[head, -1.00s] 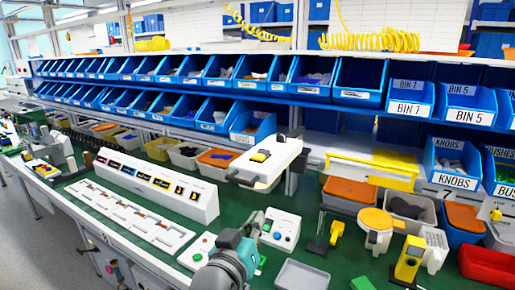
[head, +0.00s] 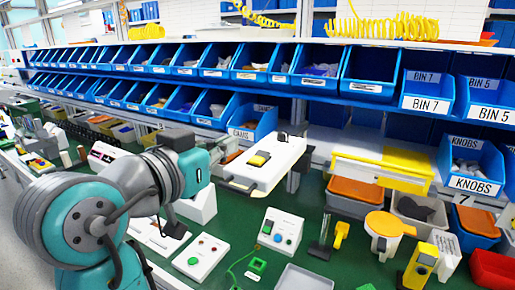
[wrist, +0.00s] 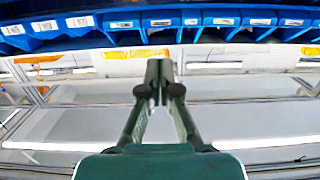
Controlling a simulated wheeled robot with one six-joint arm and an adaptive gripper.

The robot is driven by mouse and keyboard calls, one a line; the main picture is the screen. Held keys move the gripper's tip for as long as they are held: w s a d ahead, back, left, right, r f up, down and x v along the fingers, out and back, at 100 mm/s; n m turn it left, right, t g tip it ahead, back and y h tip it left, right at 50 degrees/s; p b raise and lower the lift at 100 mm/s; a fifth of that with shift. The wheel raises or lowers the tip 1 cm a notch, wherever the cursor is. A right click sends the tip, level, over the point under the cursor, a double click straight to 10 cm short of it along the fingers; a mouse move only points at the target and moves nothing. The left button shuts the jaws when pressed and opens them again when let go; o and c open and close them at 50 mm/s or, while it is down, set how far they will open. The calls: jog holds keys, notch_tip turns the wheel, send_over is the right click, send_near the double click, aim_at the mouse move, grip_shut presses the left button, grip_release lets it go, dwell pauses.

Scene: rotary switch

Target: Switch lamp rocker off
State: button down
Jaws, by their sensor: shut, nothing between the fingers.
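A white box (head: 275,178) with a yellow and black rocker (head: 259,158) on its top stands out in front of the bins in the middle of the head view. It may be the lamp rocker; I see no readable label on it. My gripper (wrist: 158,85) shows in the wrist view with its fingertips together and nothing between them. In the head view my arm reaches up from the lower left, with its wrist just left of the white box. The fingers are not clear there. I cannot make out the rocker in the wrist view.
Two rows of blue bins (head: 366,82) run along the back. A white button box (head: 281,232) and another box with coloured buttons (head: 201,257) stand on the green bench below. A yellow upright tool (head: 420,264) and a grey tray (head: 305,279) are to the right.

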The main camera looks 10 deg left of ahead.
send_over(257, 159)
jog(key=shift+s+a+f, duration=0.15)
jog(key=shift+s+f, duration=0.25)
jog(key=shift+f, duration=0.2)
jog(key=f, duration=0.3)
jog(key=shift+w, duration=0.35)
jog(key=shift+w+f, duration=0.1)
jog(key=shift+f, duration=0.4)
